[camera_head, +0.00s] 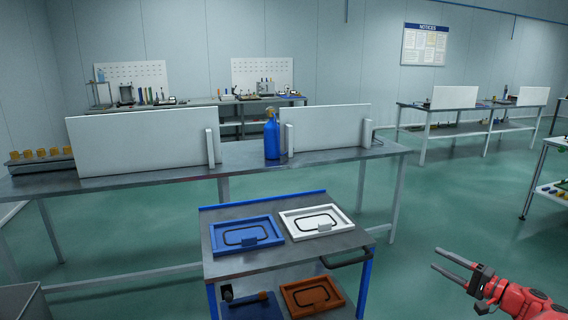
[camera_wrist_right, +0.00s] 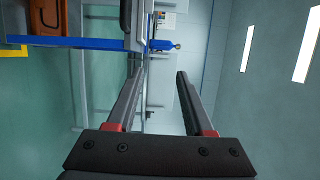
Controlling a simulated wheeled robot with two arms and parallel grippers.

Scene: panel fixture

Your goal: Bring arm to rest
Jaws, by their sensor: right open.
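My right gripper (camera_head: 452,263) is at the lower right of the head view, to the right of the cart and apart from it. Its red arm comes in from the bottom right corner. Its two dark fingers point left and are spread, with nothing between them. In the right wrist view the right gripper (camera_wrist_right: 158,75) also shows open and empty, its fingers reaching away from the camera. My left gripper is in neither view.
A cart (camera_head: 268,262) holds a blue tray (camera_head: 215,250) and a white tray (camera_head: 344,227) on top. An orange tray (camera_head: 289,302) lies on its lower shelf. Behind is a long bench (camera_head: 340,155) with a blue bottle (camera_head: 271,138). Green floor right of the cart is clear.

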